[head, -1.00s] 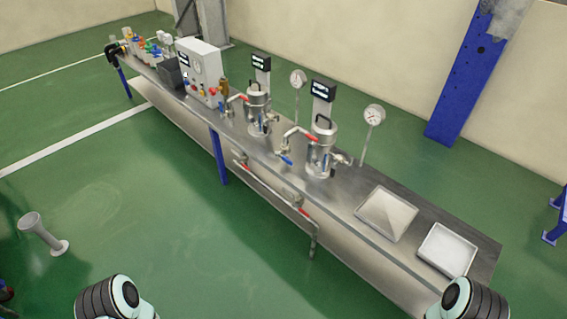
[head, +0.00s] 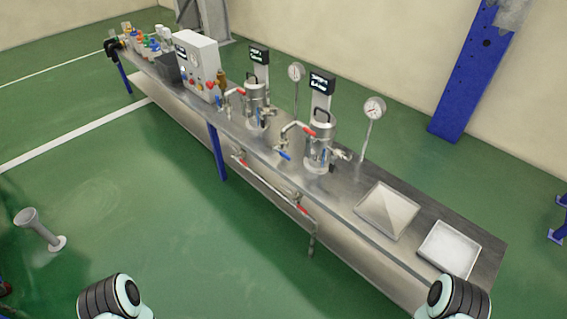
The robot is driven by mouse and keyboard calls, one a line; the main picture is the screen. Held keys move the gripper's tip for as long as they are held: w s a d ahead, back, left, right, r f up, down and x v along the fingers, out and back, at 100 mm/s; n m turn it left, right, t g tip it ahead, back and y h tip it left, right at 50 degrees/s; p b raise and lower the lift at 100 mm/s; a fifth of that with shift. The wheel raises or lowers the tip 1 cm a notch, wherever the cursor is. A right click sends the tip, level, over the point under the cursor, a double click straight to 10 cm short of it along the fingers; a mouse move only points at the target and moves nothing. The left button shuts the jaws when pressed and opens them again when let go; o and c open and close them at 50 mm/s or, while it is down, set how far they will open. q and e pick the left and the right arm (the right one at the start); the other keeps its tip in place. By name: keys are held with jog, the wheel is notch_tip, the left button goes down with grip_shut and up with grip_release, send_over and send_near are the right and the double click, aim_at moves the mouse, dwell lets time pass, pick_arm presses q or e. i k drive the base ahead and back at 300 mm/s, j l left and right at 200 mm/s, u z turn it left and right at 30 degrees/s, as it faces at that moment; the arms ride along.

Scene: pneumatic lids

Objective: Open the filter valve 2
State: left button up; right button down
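Two steel filter vessels stand on the long metal bench: the left vessel (head: 255,104) and the right vessel (head: 321,142). Each has a black display on a post behind it; their text is too small to read surely. A red-handled pipe valve (head: 304,130) joins the right vessel, with a blue lever (head: 283,155) below it. Another red handle (head: 237,92) is beside the left vessel. I cannot tell which handle is filter valve 2. Neither gripper is in view; only parts of my arms show at the bottom edge, well short of the bench.
The metal bench (head: 345,208) runs from upper left to lower right. Two shallow trays, one (head: 388,212) and another (head: 448,249), sit at its right end. A low pipe (head: 272,190) with red handles runs along its front. A grey stand (head: 40,229) is at left.

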aim_at(285, 156)
jog(key=i+j+z, duration=0.25)
jog(key=i+j, duration=0.15)
jog(key=j, duration=0.2)
jog(key=i+j+z, duration=0.15)
jog(key=j, duration=0.2)
jog(key=i+j+z, duration=0.1)
jog(key=i+j, duration=0.15)
jog(key=i+j+z, duration=0.15)
jog(key=j, duration=0.3)
jog(key=i+j+z, duration=0.1)
jog(key=j, duration=0.3)
jog(key=i+j+z, duration=0.15)
jog(key=j, duration=0.25)
jog(key=i+j+z, duration=0.1)
jog(key=j, duration=0.3)
jog(key=i+j+z, duration=0.2)
jog(key=k+l+u, duration=0.1)
jog(key=u, duration=0.2)
jog(key=z, duration=0.15)
jog(key=k+l, duration=0.05)
